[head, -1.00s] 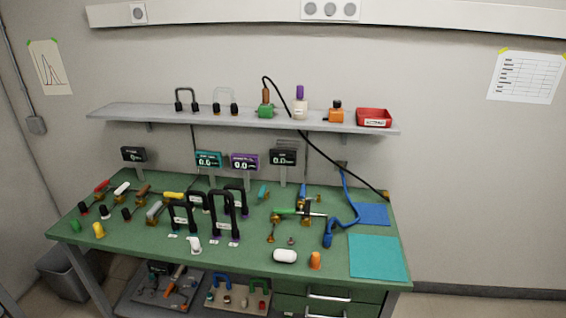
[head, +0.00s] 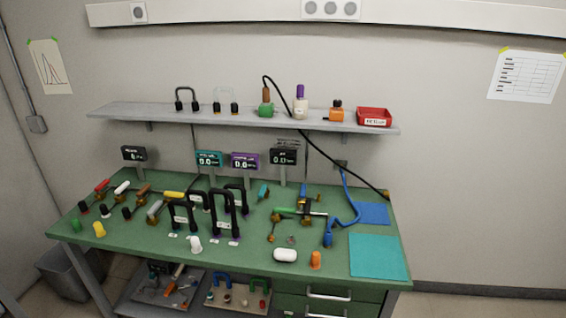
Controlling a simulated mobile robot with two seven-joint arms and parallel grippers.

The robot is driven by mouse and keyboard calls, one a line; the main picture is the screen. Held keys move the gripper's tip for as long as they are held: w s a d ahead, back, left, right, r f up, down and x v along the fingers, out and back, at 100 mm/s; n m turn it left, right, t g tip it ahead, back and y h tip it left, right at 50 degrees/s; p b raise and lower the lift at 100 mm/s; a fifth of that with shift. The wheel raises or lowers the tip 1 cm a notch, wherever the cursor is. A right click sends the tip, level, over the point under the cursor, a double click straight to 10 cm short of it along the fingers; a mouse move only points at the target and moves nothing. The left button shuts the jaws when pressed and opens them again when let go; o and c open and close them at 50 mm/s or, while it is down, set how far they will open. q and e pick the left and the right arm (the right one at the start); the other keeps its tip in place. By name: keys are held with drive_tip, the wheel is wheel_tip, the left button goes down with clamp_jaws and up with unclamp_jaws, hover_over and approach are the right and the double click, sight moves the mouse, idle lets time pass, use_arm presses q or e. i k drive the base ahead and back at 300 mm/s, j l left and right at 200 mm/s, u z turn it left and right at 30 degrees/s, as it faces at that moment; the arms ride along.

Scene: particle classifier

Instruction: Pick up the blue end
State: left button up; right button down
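A blue hose (head: 350,205) runs down from the wall onto the right part of the green bench. It ends in a thicker blue end (head: 328,239) lying on the bench, left of the teal mat. A second, smaller blue piece (head: 302,190) stands farther back among brass fittings. I cannot tell for certain which one the task names. Neither of my grippers is in view, and nothing is seen holding the hose.
Brass fittings with a green handle (head: 285,210) lie left of the hose end. A white capsule (head: 285,255) and an orange piece (head: 316,260) lie in front. The teal mat (head: 377,257) is bare. Black-handled frames (head: 223,212) stand mid-bench.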

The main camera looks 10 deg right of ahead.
sight(327, 241)
drive_tip(key=i+j, duration=0.1)
drive_tip(key=i, duration=0.35)
drive_tip(key=i+j+z, duration=0.1)
drive_tip(key=i, duration=0.35)
drive_tip(key=i+j, duration=0.1)
drive_tip(key=i, duration=0.35)
